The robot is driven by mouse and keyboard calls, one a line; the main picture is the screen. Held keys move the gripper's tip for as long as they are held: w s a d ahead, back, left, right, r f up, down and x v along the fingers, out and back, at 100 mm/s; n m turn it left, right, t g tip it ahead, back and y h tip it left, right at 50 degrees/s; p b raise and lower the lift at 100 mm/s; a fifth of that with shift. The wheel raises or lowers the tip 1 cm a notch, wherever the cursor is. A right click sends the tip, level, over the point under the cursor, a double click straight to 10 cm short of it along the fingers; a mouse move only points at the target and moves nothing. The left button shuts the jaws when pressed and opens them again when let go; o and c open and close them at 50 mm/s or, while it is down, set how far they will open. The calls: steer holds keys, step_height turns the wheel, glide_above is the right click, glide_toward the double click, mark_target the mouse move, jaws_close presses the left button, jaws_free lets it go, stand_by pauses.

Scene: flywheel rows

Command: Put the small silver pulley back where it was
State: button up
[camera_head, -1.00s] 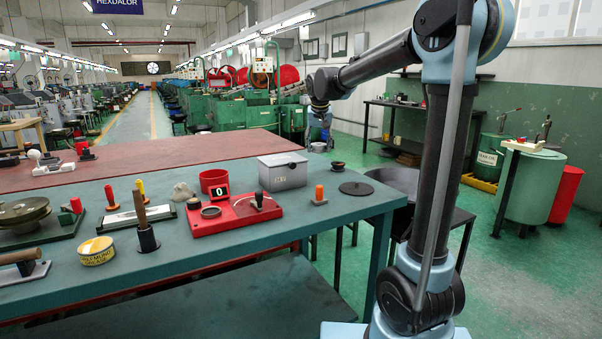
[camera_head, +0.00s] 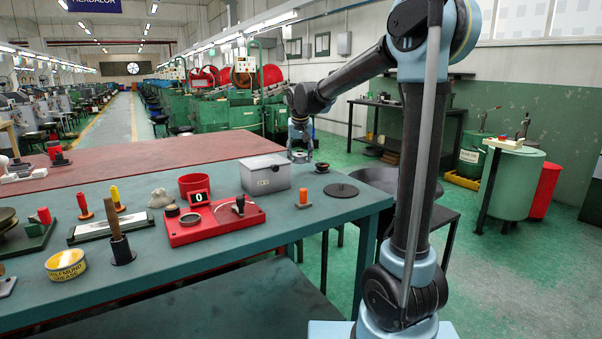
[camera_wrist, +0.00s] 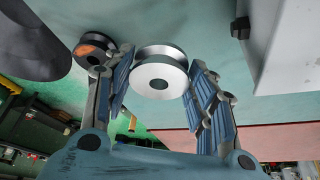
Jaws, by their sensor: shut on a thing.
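The small silver pulley (camera_wrist: 160,74) is between my gripper's fingers in the wrist view, its round face and dark centre hole showing. My gripper (camera_wrist: 160,92) is shut on it, with a blue-padded finger on each side. In the head view my gripper (camera_head: 300,153) is at the far right edge of the teal table (camera_head: 230,255), just behind the grey box.
A small dark wheel (camera_head: 322,167) stands close to the right of my gripper. The grey lidded box (camera_head: 266,177) is close on the left. A flat black disc (camera_head: 341,190) and an orange-handled piece (camera_head: 303,198) lie nearer. A red fixture (camera_head: 213,220) is further left.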

mark_target(300, 176)
steer(key=shift+f, duration=2.9)
steer(key=o, duration=1.1)
steer(key=shift+o, duration=0.2)
steer(key=v, duration=1.2)
